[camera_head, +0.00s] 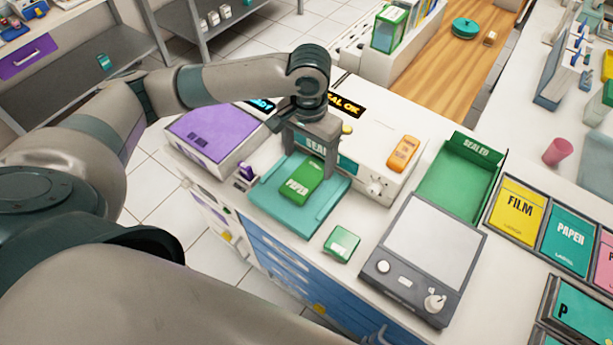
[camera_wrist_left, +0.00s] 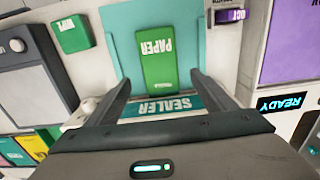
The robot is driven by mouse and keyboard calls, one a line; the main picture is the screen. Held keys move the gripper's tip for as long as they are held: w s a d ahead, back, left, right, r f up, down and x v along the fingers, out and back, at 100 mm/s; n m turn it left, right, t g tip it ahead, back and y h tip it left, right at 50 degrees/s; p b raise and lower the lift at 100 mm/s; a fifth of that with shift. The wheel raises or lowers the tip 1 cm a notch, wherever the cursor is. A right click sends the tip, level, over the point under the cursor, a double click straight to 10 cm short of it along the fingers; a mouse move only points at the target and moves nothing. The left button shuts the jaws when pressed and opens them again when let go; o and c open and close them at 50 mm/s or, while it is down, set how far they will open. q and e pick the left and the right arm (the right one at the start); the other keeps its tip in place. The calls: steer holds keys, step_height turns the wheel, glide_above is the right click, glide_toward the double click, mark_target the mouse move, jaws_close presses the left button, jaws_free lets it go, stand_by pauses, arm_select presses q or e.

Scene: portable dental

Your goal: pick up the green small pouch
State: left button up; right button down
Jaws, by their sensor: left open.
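A green small pouch (camera_head: 299,183) marked PAPER lies on the teal tray (camera_head: 325,207) of the sealer. In the left wrist view the pouch (camera_wrist_left: 170,58) lies ahead between the two fingers, with clear space on both sides. My left gripper (camera_head: 312,155) is open and empty, pointing down over the sealer's front just behind the pouch. It also shows in the left wrist view (camera_wrist_left: 161,82). Whether the fingers touch the sealer is unclear. My right gripper is in neither view.
A small green packet (camera_head: 342,244) lies on the white counter beside the tray. A grey scale-like device (camera_head: 432,250) and green SEALED bin (camera_head: 459,182) stand to the right. A purple-topped device (camera_head: 215,133) stands left. An orange item (camera_head: 402,154) lies on the sealer.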

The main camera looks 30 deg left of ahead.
mark_target(309, 174)
arm_select(q)
steer(key=shift+f+p, duration=0.4)
steer(key=shift+f, duration=0.15)
step_height(309, 174, down, 3)
steer(key=shift+f+p, duration=0.1)
steer(key=shift+p, duration=0.45)
steer(key=shift+f, duration=0.45)
steer(key=c, duration=1.2)
